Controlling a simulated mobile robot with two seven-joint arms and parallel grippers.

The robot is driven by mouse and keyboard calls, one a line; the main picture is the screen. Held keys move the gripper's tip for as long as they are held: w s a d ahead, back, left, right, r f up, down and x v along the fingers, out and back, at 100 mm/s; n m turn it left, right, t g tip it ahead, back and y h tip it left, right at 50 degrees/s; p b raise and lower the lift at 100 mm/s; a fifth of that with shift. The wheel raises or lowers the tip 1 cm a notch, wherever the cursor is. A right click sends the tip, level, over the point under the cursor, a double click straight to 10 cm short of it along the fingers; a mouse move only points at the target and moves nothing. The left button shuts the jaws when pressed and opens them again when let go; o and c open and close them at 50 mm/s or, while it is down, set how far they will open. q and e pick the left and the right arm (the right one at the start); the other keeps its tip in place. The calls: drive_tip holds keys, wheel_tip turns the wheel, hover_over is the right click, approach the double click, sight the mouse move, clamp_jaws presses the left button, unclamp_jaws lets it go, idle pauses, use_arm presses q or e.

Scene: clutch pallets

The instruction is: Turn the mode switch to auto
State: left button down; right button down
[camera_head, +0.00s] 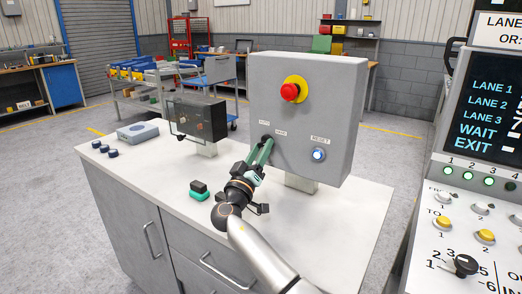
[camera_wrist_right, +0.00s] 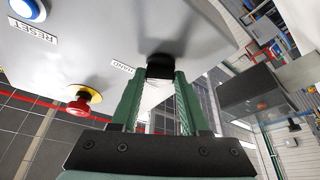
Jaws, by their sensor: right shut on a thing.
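The mode switch is a black knob (camera_head: 266,139) low on the left of the grey control box (camera_head: 335,100). Small labels sit around it; the one at its right reads HAND, and the one at its upper left is too small to read surely. My right gripper (camera_head: 264,146), with green fingers, reaches up to the box and is shut on the knob. In the right wrist view the knob (camera_wrist_right: 160,66) sits between the two fingertips (camera_wrist_right: 160,76), with the HAND label beside it. The fingers partly hide the knob, so I cannot tell which way it points. My left gripper is not in view.
The box also carries a red emergency button (camera_head: 290,91) on yellow and a blue-lit RESET button (camera_head: 318,154). A dark box (camera_head: 196,116), a grey-blue case (camera_head: 138,131) and a green-black block (camera_head: 199,190) stand on the white cabinet top (camera_head: 150,170). A lane panel (camera_head: 475,200) is at right.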

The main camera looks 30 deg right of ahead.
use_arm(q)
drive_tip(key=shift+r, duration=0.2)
use_arm(e)
drive_tip(key=shift+n, duration=0.4)
drive_tip(key=shift+r+n+y+p, duration=0.1)
drive_tip(key=shift+n+y+p, duration=0.2)
drive_tip(key=shift+p, duration=0.15)
drive_tip(key=n+t+y+p, duration=0.1)
drive_tip(key=n+p, duration=0.1)
drive_tip(key=n, duration=0.1)
drive_tip(key=shift+s+r, duration=0.1)
drive_tip(key=shift+r, duration=0.05)
drive_tip(key=n+p, duration=0.1)
drive_tip(key=n+y+p, duration=0.1)
drive_tip(key=n+p, duration=0.1)
drive_tip(key=shift+r, duration=0.25)
drive_tip(key=n+y+p, duration=0.2)
drive_tip(key=n+p, duration=0.1)
drive_tip(key=p, duration=0.1)
drive_tip(key=shift+s+n+p, duration=0.1)
drive_tip(key=shift+n+p, duration=0.3)
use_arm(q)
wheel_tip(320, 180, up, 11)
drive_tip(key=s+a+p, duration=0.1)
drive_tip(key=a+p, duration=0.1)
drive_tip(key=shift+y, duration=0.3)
use_arm(e)
drive_tip(key=n, duration=0.2)
drive_tip(key=shift+d+f+n+y, duration=0.1)
drive_tip(key=shift+n+y, duration=0.2)
